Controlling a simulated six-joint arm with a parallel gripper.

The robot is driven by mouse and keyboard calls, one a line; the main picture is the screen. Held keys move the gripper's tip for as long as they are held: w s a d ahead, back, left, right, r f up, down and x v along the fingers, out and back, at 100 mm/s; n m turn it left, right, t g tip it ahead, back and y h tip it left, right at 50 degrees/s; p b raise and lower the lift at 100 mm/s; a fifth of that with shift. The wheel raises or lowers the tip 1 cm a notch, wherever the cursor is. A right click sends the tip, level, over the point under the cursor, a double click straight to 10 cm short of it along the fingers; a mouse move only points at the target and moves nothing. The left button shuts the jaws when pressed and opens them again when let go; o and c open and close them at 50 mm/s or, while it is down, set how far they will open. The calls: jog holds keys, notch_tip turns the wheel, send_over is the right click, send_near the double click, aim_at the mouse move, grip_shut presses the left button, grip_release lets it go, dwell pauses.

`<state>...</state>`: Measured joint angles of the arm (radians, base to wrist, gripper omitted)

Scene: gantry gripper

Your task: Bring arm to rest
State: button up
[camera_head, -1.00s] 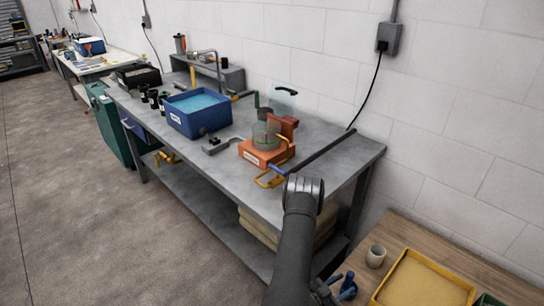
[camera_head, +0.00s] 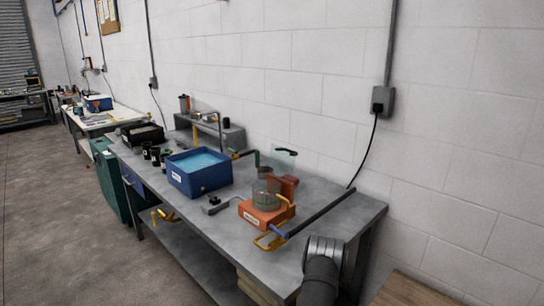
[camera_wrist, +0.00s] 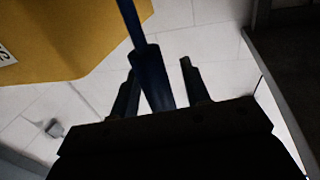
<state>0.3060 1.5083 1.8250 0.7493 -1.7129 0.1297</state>
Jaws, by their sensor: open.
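My gripper (camera_wrist: 158,66) shows in the wrist view with its two dark fingers apart, so it is open. A dark blue rod-like thing (camera_wrist: 152,78) with a thicker lower part shows between the fingers. I cannot tell whether it touches them. In the head view my dark arm (camera_head: 322,262) rises from the bottom edge, right of centre, in front of the grey bench (camera_head: 225,225). The gripper itself is not visible there.
The bench holds a blue bin (camera_head: 198,178), an orange block (camera_head: 265,215) with a glass vessel (camera_head: 267,189), and a dark bar (camera_head: 318,212). A wooden table (camera_head: 412,292) is at lower right. A yellow labelled thing (camera_wrist: 65,35) is near the gripper. Floor is clear at left.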

jog(key=v, duration=1.2)
jog(key=x, duration=1.2)
jog(key=w+d+r+n+t+y, duration=0.1)
jog(key=d+r, duration=0.1)
jog(key=r, duration=0.9)
jog(key=w+d+r+n+t+y, duration=0.1)
jog(key=w+d+r, duration=0.1)
jog(key=r, duration=0.9)
jog(key=w+d+r+n+t+y, duration=0.1)
jog(key=d+r, duration=0.3)
jog(key=r, duration=0.8)
jog(key=shift+w+t, duration=0.2)
jog(key=shift+t, duration=0.3)
jog(key=shift+d, duration=0.1)
